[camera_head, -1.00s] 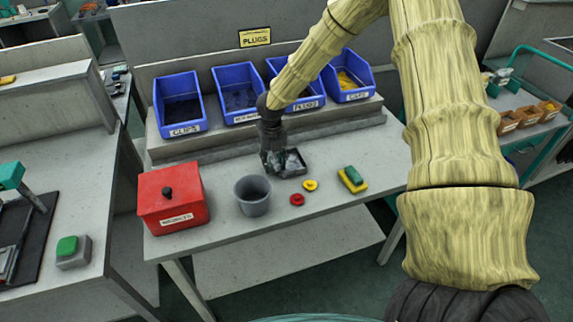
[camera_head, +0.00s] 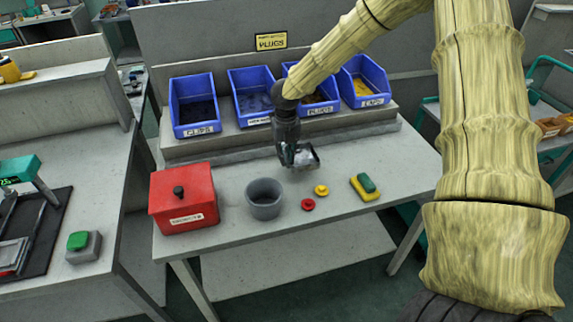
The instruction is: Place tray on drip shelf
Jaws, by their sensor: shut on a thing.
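A small dark grey tray (camera_head: 309,159) is over the back part of the grey bench, in front of the blue bins. My gripper (camera_head: 293,160) is shut on the tray at its left side and hides part of it. The tray looks tilted and seems slightly above the bench top, though the gap is hard to tell. No surface in view is labelled as the drip shelf. A bare lower shelf (camera_head: 300,266) runs under the bench.
On the bench (camera_head: 345,205) are a red box (camera_head: 183,200), a grey cup (camera_head: 265,200), red (camera_head: 308,204) and yellow (camera_head: 321,190) plugs, and a sponge (camera_head: 364,188). Several blue bins (camera_head: 195,105) line the raised ledge behind. Another workbench (camera_head: 100,180) stands at left.

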